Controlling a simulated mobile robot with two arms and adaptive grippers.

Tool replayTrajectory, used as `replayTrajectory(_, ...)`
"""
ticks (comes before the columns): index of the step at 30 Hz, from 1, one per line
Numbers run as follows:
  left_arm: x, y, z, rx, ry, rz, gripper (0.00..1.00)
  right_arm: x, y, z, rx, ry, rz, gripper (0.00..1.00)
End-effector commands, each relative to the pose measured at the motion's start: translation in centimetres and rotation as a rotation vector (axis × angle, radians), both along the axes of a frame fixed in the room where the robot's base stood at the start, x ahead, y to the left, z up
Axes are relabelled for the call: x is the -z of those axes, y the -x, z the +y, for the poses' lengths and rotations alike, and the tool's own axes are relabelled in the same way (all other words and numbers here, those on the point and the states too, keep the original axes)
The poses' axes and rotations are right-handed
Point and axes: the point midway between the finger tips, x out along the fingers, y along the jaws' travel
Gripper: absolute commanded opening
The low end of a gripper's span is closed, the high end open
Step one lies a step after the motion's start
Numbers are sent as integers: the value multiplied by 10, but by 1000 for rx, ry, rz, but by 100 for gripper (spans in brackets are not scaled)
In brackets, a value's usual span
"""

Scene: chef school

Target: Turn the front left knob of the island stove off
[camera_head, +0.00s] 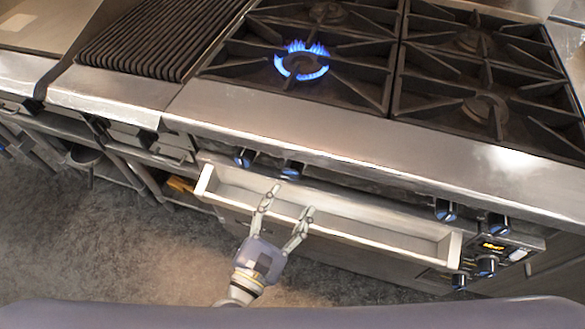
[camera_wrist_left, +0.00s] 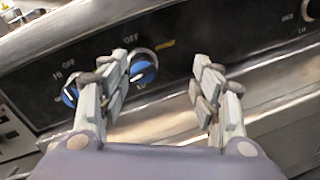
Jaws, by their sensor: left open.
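The island stove (camera_head: 330,140) has a blue flame burning on its front left burner (camera_head: 301,66). Two blue-faced knobs are on the left part of its front panel: a left one (camera_head: 243,157) and a right one (camera_head: 292,170). My left gripper (camera_head: 291,200) is open and empty in front of the right one of this pair. In the left wrist view, this knob (camera_wrist_left: 144,72) lies beyond the fingertips (camera_wrist_left: 162,70), close to the left finger. The other knob (camera_wrist_left: 72,91) is left of that finger and partly hidden by it. My right gripper is not in view.
A long pale tray-like ledge (camera_head: 375,232) runs below the knobs, under my left gripper. More knobs (camera_head: 446,210) and a lit display (camera_head: 494,246) are at the right. A ribbed grill (camera_head: 150,40) is left of the burners. The floor (camera_head: 90,235) at left is clear.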

Motion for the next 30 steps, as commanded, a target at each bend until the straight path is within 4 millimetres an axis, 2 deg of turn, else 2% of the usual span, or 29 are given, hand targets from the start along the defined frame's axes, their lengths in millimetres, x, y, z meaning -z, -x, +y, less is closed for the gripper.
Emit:
replayTrajectory(3,7,0,14,-82,178,82,58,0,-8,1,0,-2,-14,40)
replayTrajectory(8,10,-4,21,-132,274,125,58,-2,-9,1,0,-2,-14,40)
replayTrajectory(11,9,-14,18,-136,281,125,58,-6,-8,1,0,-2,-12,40)
replayTrajectory(21,8,-75,-2,-134,277,123,58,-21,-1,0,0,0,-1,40)
replayTrajectory(25,10,-91,-7,-134,276,123,58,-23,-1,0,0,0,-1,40)
replayTrajectory(30,11,-102,-11,-133,275,124,58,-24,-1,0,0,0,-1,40)
